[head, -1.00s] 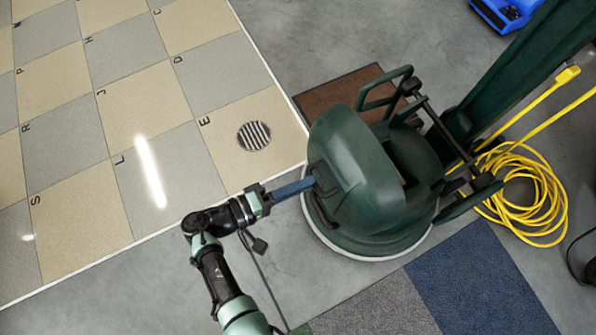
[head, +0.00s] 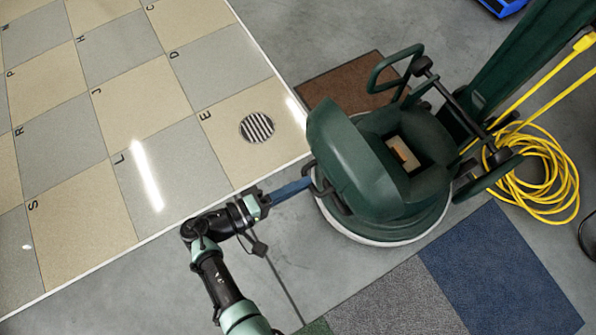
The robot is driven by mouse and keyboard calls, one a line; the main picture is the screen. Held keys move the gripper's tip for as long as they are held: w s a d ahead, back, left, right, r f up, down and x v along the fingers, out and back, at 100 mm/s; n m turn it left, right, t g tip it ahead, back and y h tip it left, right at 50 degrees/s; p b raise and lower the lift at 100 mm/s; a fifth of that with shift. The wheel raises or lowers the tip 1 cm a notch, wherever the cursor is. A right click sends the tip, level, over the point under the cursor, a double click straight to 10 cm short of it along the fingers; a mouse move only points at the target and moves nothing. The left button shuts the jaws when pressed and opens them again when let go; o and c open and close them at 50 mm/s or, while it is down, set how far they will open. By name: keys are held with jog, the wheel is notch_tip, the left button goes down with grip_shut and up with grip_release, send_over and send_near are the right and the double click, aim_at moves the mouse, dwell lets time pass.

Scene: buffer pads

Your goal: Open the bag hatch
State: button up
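A dark green floor machine stands on the grey floor in the head view. Its bag hatch (head: 352,160) is a rounded green cover, tilted up and leaning left. Behind it a square dark opening (head: 416,148) shows, with a tan thing (head: 403,153) inside. A dark handle (head: 330,197) sits on the hatch's left face. My gripper (head: 309,183) reaches it from the left; its blue fingers look like one bar and meet at the handle. The fingertips are partly hidden there.
A checkered tile floor with letters (head: 150,110) and a round drain grate (head: 257,128) lies left. A brown mat (head: 345,85) lies behind the machine. Yellow cable coils (head: 545,185) lie at right. Grey and blue mats (head: 500,265) lie in front. The machine's long green column rises top right.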

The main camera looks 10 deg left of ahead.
jog(key=o, duration=0.5)
jog(key=shift+f, duration=0.1)
jog(key=shift+c, duration=0.2)
jog(key=v, duration=1.3)
jog(key=shift+d, duration=0.1)
